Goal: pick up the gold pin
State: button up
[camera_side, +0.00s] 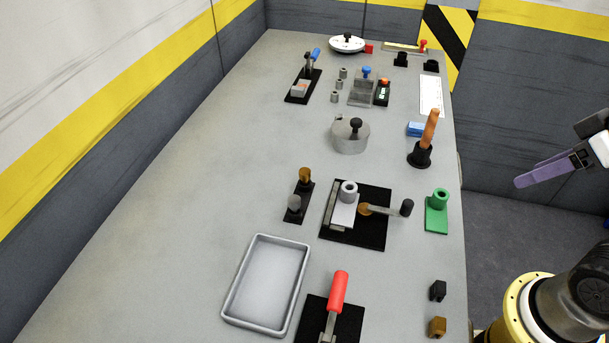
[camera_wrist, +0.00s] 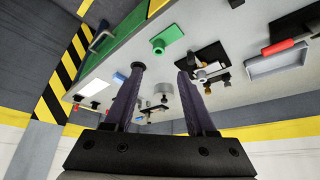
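The gold pin (camera_side: 305,175) looks like a brownish-gold knob standing upright at the far end of a small black holder (camera_side: 299,190), left of the middle of the table. A grey pin (camera_side: 294,204) stands in the holder's near end. I cannot pick out the gold pin surely in the wrist view. My gripper (camera_side: 522,181) is off the table's right edge, far from the pin. The wrist view shows its two purple fingers (camera_wrist: 160,72) spread apart with nothing between them.
A black fixture (camera_side: 345,240) with a grey cylinder and lever stands just right of the holder. A grey tray (camera_side: 233,300) lies in front. A green block (camera_side: 436,221) and a black stand with an orange handle (camera_side: 429,130) are near the right edge. The table's left side is clear.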

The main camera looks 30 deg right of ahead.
jog(key=shift+o, duration=0.5)
